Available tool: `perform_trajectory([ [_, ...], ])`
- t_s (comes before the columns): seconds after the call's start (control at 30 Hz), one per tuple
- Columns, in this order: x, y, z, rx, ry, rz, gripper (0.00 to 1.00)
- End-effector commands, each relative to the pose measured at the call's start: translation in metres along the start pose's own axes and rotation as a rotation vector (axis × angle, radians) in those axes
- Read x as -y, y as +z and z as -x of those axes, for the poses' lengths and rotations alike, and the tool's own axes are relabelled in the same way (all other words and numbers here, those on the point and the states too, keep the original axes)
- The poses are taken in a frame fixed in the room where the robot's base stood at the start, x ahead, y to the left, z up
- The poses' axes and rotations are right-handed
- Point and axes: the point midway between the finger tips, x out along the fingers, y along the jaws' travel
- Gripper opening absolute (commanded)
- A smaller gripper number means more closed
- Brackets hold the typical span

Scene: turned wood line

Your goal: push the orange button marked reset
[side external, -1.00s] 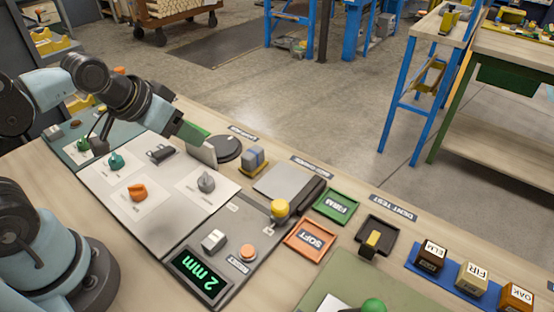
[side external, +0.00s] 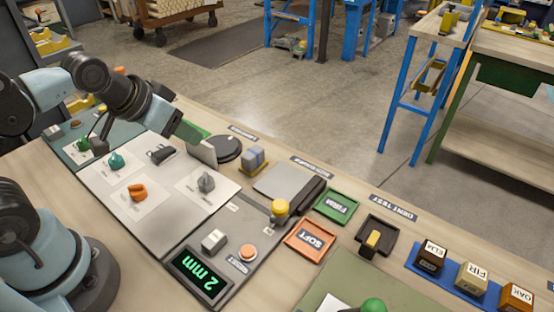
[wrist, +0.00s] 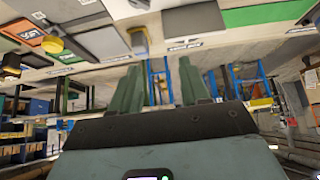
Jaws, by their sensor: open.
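The orange button (side external: 248,252) is a small round cap on the grey panel, right of the green "2 mm" display (side external: 200,276). A small dark label (side external: 237,265) sits beside it; its lettering is too small to read surely. My gripper (side external: 203,150) is in the air above the far part of the panels, up and left of the button and well apart from it. In the wrist view my gripper (wrist: 158,88) shows two green fingers spread apart with nothing between them. I cannot make out the button in the wrist view.
An orange knob (side external: 138,192) and a grey knob (side external: 206,183) are on the white panel. The orange SOFT tray (side external: 310,241) lies to the right.

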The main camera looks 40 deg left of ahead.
Motion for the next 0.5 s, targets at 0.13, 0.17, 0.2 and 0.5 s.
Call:
perform_trajectory([
  [0.13, 0.0, 0.0, 0.0, 0.0, 0.0, 0.0, 0.22],
  [0.17, 0.0, 0.0, 0.0, 0.0, 0.0, 0.0, 0.18],
  [0.2, 0.0, 0.0, 0.0, 0.0, 0.0, 0.0, 0.11],
  [0.5, 0.0, 0.0, 0.0, 0.0, 0.0, 0.0, 0.0],
])
